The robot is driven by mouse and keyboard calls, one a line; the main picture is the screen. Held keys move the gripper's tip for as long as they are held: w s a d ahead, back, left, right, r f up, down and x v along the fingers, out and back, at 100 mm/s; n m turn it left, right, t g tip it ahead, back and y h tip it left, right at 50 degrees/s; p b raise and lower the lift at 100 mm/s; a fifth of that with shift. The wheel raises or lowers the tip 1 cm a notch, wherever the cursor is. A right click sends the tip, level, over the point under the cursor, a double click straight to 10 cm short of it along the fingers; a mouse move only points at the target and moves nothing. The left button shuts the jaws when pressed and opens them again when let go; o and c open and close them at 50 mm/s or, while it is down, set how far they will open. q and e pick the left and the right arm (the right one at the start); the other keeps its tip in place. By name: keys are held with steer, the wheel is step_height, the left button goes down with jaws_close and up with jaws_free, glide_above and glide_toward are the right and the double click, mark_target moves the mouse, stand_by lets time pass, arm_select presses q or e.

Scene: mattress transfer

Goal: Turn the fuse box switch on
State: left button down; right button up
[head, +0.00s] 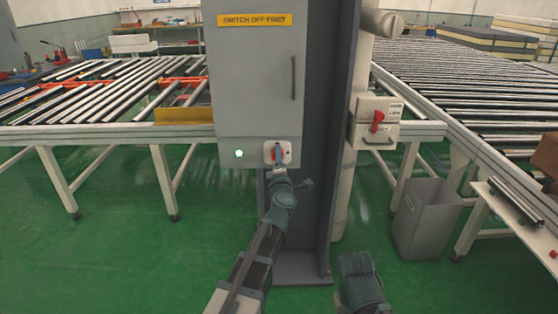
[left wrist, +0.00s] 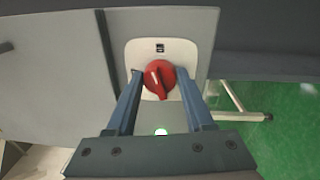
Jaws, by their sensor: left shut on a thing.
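The fuse box (head: 258,85) is a grey cabinet with a yellow "SWITCH OFF FIRST" label (head: 254,20). In the left wrist view the switch's raised grip is tilted slightly from the vertical. My left gripper (head: 278,164) is shut on the red switch, with its two blue fingers (left wrist: 160,88) on either side of it. In the head view the gripper partly hides the switch. A lit green lamp (head: 239,154) is left of the switch. My right gripper is not in view.
A dark column (head: 325,130) stands right of the box. A second white box (head: 374,110) with a red handle (head: 377,120) is beyond it. Roller conveyors (head: 80,95) stand on both sides. A grey bin (head: 426,218) is at right. Green floor lies open at left.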

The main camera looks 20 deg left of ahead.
arm_select(q)
steer(key=shift+m, duration=1.7)
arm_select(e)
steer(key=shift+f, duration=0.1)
arm_select(q)
steer(key=shift+m, duration=0.3)
steer(key=shift+c, duration=1.4)
jaws_free()
steer(key=shift+f, duration=0.1)
